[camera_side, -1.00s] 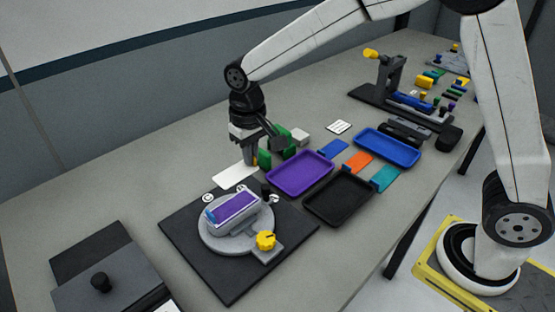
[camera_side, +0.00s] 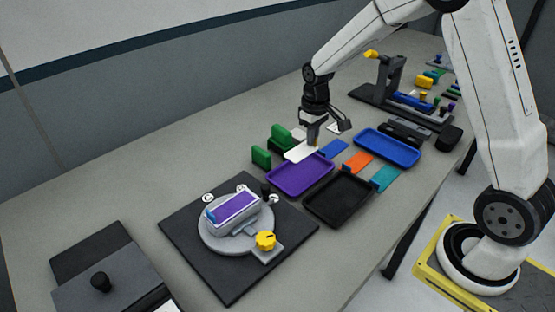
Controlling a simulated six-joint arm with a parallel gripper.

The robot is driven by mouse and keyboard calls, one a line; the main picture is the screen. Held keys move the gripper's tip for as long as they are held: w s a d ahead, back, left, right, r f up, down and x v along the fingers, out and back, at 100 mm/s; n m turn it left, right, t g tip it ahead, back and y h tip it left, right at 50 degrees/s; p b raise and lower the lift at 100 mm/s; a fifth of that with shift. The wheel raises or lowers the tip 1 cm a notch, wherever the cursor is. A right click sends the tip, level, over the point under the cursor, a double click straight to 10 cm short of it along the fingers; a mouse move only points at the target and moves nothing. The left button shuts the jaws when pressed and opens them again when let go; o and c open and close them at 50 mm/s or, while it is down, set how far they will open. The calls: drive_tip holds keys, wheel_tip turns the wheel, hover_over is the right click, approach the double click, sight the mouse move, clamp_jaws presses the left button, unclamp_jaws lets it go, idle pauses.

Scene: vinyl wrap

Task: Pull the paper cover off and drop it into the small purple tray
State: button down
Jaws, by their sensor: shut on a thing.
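My gripper (camera_side: 312,143) points down and is shut on the white paper cover (camera_side: 298,152). It holds the cover at the far edge of the small purple tray (camera_side: 286,187); the cover overlaps that edge in the picture. I cannot tell the height of the cover above the tray. The tray's visible floor is empty. A block with a purple top (camera_side: 236,205) sits on the round grey turntable (camera_side: 212,238) on the black mat (camera_side: 232,290), well left of my gripper.
Green blocks (camera_side: 262,157) stand left of my gripper. A black tray (camera_side: 338,217) and a blue tray (camera_side: 388,162) lie to the right, with orange and teal pieces between them. A yellow knob (camera_side: 265,240) is on the mat. The table left of the green blocks is clear.

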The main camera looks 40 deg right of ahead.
drive_tip(key=shift+d+f, duration=0.1)
drive_tip(key=shift+f, duration=0.15)
drive_tip(key=shift+f, duration=2.25)
drive_tip(key=c, duration=0.7)
unclamp_jaws()
drive_tip(key=shift+r, duration=0.1)
drive_tip(key=shift+r, duration=3.8)
